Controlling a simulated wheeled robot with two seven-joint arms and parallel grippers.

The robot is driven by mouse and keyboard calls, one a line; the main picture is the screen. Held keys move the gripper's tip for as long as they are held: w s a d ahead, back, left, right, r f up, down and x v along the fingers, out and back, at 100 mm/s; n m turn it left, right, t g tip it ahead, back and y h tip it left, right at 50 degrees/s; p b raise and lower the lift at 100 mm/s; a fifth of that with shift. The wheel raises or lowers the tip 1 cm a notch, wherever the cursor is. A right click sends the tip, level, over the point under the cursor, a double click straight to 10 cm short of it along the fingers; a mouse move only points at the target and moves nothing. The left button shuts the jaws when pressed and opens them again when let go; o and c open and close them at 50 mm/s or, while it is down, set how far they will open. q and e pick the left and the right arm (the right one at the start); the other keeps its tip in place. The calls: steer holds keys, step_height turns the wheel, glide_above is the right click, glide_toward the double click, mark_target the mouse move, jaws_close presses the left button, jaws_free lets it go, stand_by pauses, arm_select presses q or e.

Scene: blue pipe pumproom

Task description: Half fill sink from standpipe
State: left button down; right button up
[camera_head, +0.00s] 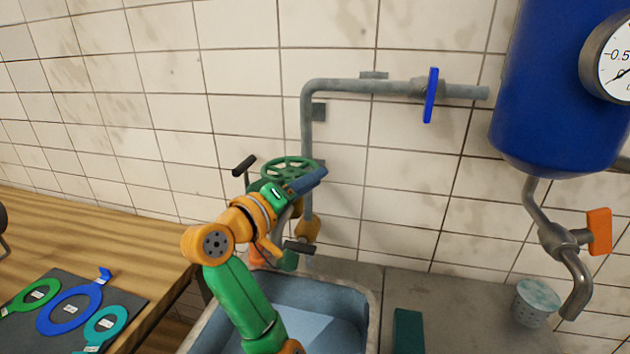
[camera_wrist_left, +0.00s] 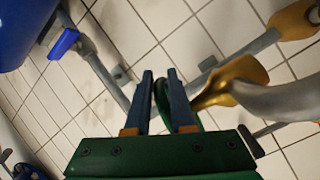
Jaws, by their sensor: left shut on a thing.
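The standpipe (camera_head: 306,130) is a grey pipe running down the tiled wall to a brass tap (camera_head: 309,230) with a green handwheel (camera_head: 287,167). My left gripper (camera_head: 314,180) is at the wheel, its blue fingers shut on the rim. The left wrist view shows the green rim between my fingers (camera_wrist_left: 160,78) and the brass tap (camera_wrist_left: 235,80) beside them. The sink (camera_head: 371,310) is below, partly hidden by my left arm. Its lower inside has a pale blue surface; I cannot tell whether it is water or how deep. Any flow at the spout is unclear. My right gripper is out of view.
A blue-handled valve (camera_head: 431,95) is on the upper pipe. A blue tank (camera_head: 548,110) with a gauge (camera_head: 612,58) and an orange-handled tap (camera_head: 598,232) hangs right, above a perforated cup (camera_head: 535,303). A wooden bench (camera_head: 110,235) with coloured rings on a dark mat (camera_head: 120,292) stands left.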

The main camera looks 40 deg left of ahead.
arm_select(q)
steer(key=shift+s+a+r, duration=0.1)
steer(key=shift+r, duration=0.35)
steer(key=c, duration=0.8)
jaws_free()
steer(key=shift+o, duration=0.2)
steer(key=shift+s+a+f, duration=0.2)
steer(key=shift+a+f, duration=0.05)
steer(key=shift+a, duration=0.1)
steer(key=s+b, duration=0.6)
steer(key=b, duration=0.1)
steer(key=shift+s+d+f, duration=0.15)
steer(key=shift+s+d, duration=0.15)
steer(key=shift+s, duration=0.25)
steer(key=shift+d, duration=0.1)
steer(key=shift+r, duration=0.2)
steer(key=shift+c, duration=0.3)
